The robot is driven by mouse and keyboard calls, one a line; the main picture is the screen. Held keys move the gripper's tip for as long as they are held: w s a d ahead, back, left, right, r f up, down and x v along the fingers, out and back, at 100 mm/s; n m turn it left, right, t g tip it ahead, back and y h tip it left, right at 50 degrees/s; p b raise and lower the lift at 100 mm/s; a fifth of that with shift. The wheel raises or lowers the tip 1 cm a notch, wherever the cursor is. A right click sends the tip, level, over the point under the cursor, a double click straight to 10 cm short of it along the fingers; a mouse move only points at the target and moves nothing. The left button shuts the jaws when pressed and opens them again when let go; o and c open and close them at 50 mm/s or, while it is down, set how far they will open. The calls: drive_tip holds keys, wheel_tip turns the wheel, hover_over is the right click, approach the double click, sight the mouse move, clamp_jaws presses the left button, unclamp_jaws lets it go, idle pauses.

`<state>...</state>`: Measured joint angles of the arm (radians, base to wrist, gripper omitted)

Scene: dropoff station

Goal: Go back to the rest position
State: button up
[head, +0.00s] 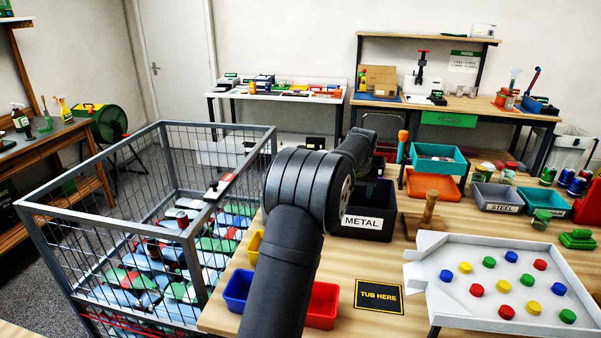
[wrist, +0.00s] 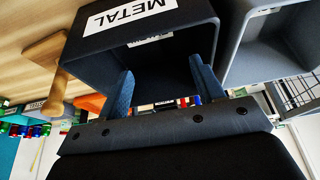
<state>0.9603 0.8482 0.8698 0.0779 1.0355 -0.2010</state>
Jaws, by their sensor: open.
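My gripper (wrist: 163,88) is open in the wrist view, its two blue-grey fingers apart with nothing seen between them. The black METAL bin (wrist: 125,45) fills the upper middle of that view, just beyond the fingers; its inside is dark and I cannot tell what it holds. In the head view my dark arm reaches from the bottom middle up towards the same METAL bin (head: 368,225). The arm hides part of the bin and table there, and my fingertips cannot be made out in that view.
A wire cage (head: 75,200) of mixed items stands left of my arm.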

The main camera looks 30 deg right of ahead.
drive_tip(key=x, duration=1.2)
drive_tip(key=shift+f, duration=0.6)
drive_tip(key=shift+r, duration=0.55)
